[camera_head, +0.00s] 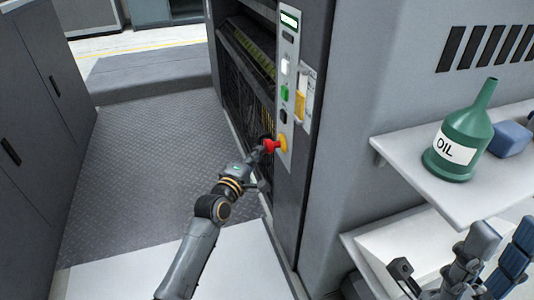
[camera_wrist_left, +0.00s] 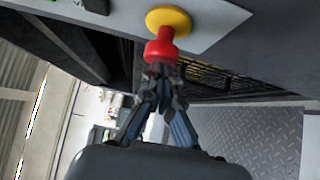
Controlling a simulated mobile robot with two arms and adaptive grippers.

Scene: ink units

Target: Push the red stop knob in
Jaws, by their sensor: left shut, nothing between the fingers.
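The red stop knob (camera_head: 270,145) sits on a yellow round base (camera_head: 282,143) low on the light control panel (camera_head: 288,75). In the left wrist view the red knob (camera_wrist_left: 161,47) stands out from its yellow base (camera_wrist_left: 168,20). My left gripper (camera_head: 259,151) is shut and empty, with its fingertips right at the knob's front. In the left wrist view my left gripper's fingertips (camera_wrist_left: 160,72) overlap the knob's outer end; they look to touch it. My right gripper (camera_head: 468,262) shows at the lower right, away from the panel; its finger state is unclear.
Above the knob the panel has a green button (camera_head: 284,93), a white switch (camera_head: 285,67) and a small display (camera_head: 290,20). A green oil can (camera_head: 462,140) and a blue item (camera_head: 510,138) stand on a shelf (camera_head: 440,190) at right. The metal floor (camera_head: 150,150) at left is clear.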

